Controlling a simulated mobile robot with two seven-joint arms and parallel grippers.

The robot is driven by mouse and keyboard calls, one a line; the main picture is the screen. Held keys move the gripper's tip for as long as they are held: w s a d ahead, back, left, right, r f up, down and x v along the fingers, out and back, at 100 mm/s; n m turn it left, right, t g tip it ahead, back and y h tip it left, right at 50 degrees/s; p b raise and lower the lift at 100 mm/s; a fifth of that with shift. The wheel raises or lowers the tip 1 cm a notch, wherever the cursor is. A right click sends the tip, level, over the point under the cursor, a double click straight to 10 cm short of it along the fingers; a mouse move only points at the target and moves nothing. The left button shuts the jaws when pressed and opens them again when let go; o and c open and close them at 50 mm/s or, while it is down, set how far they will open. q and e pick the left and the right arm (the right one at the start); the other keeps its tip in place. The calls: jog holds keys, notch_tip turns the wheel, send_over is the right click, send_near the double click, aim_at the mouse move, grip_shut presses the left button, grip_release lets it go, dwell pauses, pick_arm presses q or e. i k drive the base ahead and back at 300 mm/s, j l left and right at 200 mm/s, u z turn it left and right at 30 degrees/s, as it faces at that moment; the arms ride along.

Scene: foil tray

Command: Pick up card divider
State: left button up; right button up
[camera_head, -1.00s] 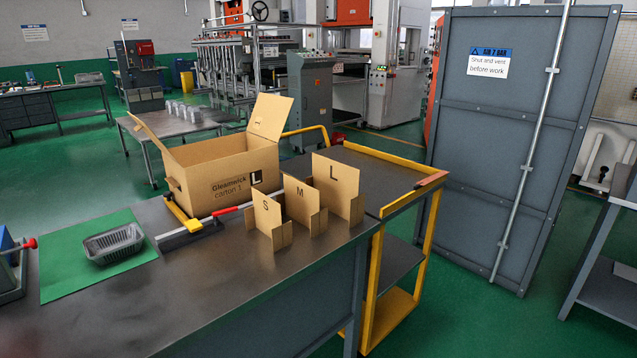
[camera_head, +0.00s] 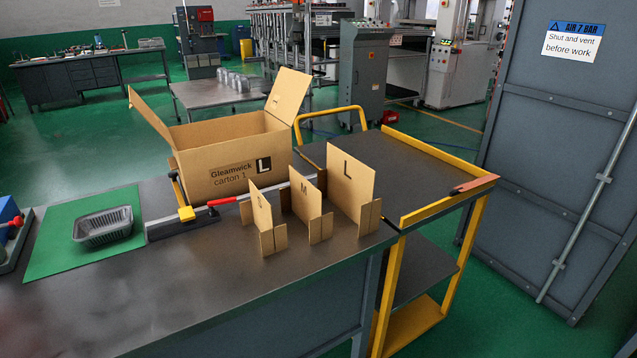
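Three brown card dividers stand upright in a row on the dark bench top. The smallest, on the left (camera_head: 263,213), has a letter that is hard to read from this angle. The middle one (camera_head: 303,207) is marked M, and the tallest (camera_head: 352,190), on the right, is marked L. Each has a slotted cross piece at its foot. An open carton (camera_head: 222,164) marked Gleamwick carton 1 and L stands behind them, flaps up; its inside is mostly hidden. Neither of my grippers is in view.
A grey foil tray (camera_head: 103,228) sits on a green mat (camera_head: 62,250) at the left. A metal bar tool with red and yellow parts (camera_head: 186,223) lies in front of the carton. A yellow-framed trolley (camera_head: 423,210) stands at the bench's right end. The front bench top is clear.

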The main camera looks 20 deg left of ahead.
aim_at(346, 182)
jog(key=i+l+u, duration=0.2)
jog(key=u, duration=0.25)
jog(key=i+l+u, duration=0.2)
jog(key=l+u, duration=0.2)
jog(key=i+l+u, duration=0.1)
jog(key=l+u, duration=0.2)
jog(key=u, duration=0.15)
jog(key=l+u, duration=0.45)
jog(key=i+j, duration=0.05)
